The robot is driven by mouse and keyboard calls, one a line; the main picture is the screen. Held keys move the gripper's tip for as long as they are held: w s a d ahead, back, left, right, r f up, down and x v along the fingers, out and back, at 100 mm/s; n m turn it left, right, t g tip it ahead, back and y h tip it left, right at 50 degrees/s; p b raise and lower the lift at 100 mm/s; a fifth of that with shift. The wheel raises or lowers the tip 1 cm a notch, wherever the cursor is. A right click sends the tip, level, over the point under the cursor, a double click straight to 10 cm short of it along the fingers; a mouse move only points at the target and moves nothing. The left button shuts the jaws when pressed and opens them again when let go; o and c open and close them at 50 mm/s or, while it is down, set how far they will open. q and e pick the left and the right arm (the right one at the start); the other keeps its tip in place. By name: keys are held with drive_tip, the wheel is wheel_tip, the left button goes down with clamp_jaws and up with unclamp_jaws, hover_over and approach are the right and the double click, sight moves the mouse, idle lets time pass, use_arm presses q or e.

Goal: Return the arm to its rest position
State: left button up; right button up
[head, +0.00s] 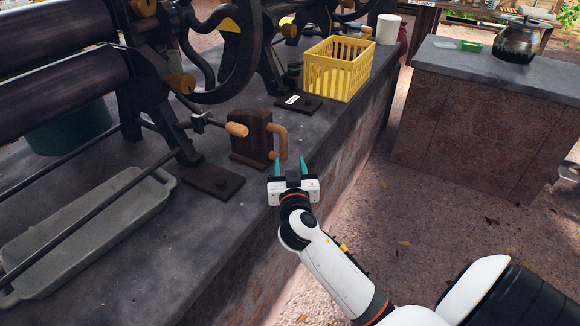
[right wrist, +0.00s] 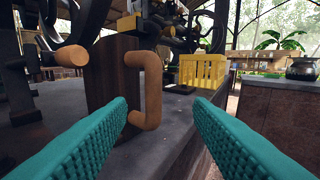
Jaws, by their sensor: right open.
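My right gripper (head: 290,168) is open, with its two teal fingers spread over the front edge of the grey stone counter (head: 225,205). A dark wooden block (head: 250,138) with a tan curved handle (head: 279,142) stands on the counter just beyond the fingers. In the right wrist view the handle (right wrist: 150,90) is close to the left finger's tip; I cannot tell whether they touch. My left gripper is not in view.
The roller machine (head: 65,70) stands at the left, with a crank grip (head: 237,129) near the block. A grey tray (head: 95,225) lies below it. A yellow crate (head: 338,68) and a white cup (head: 388,29) are farther back. Open ground (head: 400,215) lies right of the counter, before another counter (head: 480,120) with a pot (head: 519,42).

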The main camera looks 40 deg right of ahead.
drive_tip(key=s+a+f+n+g+y, duration=0.2)
drive_tip(key=s+a+f+g+y, duration=0.25)
drive_tip(key=s+f, duration=0.65)
drive_tip(key=s+a+f+n+g+y, duration=0.2)
drive_tip(key=s+a+n+g+y, duration=0.15)
drive_tip(key=s+a, duration=0.4)
drive_tip(key=s+a+f+n+g+y, duration=0.2)
drive_tip(key=s+a+f+n+g, duration=0.15)
drive_tip(key=s, duration=0.65)
wheel_tip(320, 180, down, 22)
drive_tip(key=g+p, duration=0.2)
drive_tip(key=p, duration=0.1)
drive_tip(key=s+d+f+p, duration=0.2)
drive_tip(key=s+f, duration=1.2)
drive_tip(key=s, duration=0.3)
drive_tip(key=shift+d+g, duration=0.3)
drive_tip(key=shift+g, duration=0.05)
